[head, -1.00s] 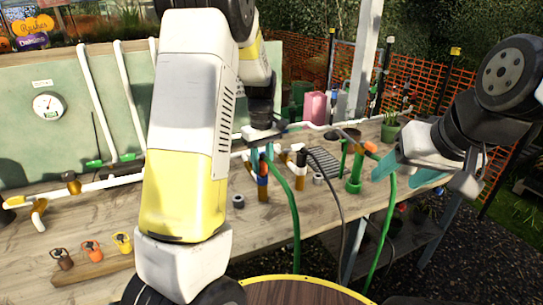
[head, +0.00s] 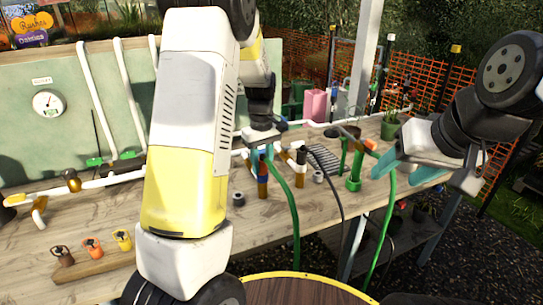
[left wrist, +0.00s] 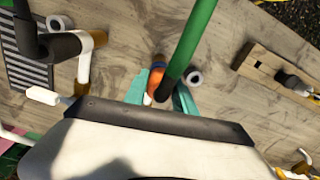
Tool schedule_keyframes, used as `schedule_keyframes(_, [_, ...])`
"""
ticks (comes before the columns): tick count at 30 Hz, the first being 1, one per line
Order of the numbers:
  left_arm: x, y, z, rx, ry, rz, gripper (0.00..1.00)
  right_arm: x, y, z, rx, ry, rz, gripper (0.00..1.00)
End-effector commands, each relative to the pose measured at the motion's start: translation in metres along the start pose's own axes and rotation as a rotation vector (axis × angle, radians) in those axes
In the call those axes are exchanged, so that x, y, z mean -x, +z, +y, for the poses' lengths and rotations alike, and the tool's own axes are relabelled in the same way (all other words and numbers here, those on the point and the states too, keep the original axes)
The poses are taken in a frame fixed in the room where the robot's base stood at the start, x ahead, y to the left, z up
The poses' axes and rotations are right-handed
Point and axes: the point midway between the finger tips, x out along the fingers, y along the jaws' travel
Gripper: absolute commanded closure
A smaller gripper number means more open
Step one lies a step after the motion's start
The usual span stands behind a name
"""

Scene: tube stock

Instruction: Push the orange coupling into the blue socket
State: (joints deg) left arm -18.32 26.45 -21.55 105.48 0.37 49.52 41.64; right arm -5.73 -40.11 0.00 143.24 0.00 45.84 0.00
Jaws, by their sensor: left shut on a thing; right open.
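My left gripper (head: 262,149) is over the bench and shut on the orange coupling at the end of a green hose. In the left wrist view the orange coupling (left wrist: 156,78) shows between the teal fingers, with the hose running up and away. The blue socket (head: 262,178) tops an upright brown fitting directly below the gripper in the head view. The coupling is lined up over it, at or very near its mouth; I cannot tell how deep it sits. My right gripper (head: 404,172) is open and empty at the bench's right end.
A fitting with a black top (head: 301,158) stands close to the right of the socket. A grey ring (head: 238,199) lies to its left. A green stand (head: 354,183) with another hose is further right. Several coloured clips (head: 92,246) sit on a wooden strip at front left.

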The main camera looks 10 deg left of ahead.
Motion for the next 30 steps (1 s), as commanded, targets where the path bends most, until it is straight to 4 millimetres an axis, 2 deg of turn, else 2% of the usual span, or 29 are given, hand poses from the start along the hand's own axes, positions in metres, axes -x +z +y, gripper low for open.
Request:
schedule_keyframes(13, [-0.003, 0.0, 0.0, 0.0, -0.002, -0.001, 1.0, 0.0, 0.0, 0.0, 0.0, 0.0, 0.0, 0.43])
schedule_keyframes(14, [-0.003, 0.0, 0.0, 0.0, -0.002, -0.001, 0.66, 0.0, 0.0, 0.0, 0.0, 0.0, 0.0, 0.43])
schedule_keyframes(17, [-0.003, 0.0, 0.0, 0.0, -0.002, -0.001, 0.47, 0.0, 0.0, 0.0, 0.0, 0.0, 0.0, 0.43])
schedule_keyframes(18, [-0.003, 0.0, 0.0, 0.0, -0.002, -0.001, 0.43, 0.0, 0.0, 0.0, 0.0, 0.0, 0.0, 0.43])
schedule_keyframes(26, [-0.002, 0.0, 0.0, 0.0, -0.001, 0.0, 0.43, 0.0, 0.0, 0.0, 0.0, 0.0, 0.0, 0.43])
schedule_keyframes(30, [0.008, -0.001, 0.001, 0.0, 0.003, 0.002, 0.43, 0.0, 0.0, 0.0, 0.0, 0.0, 0.0, 0.43])
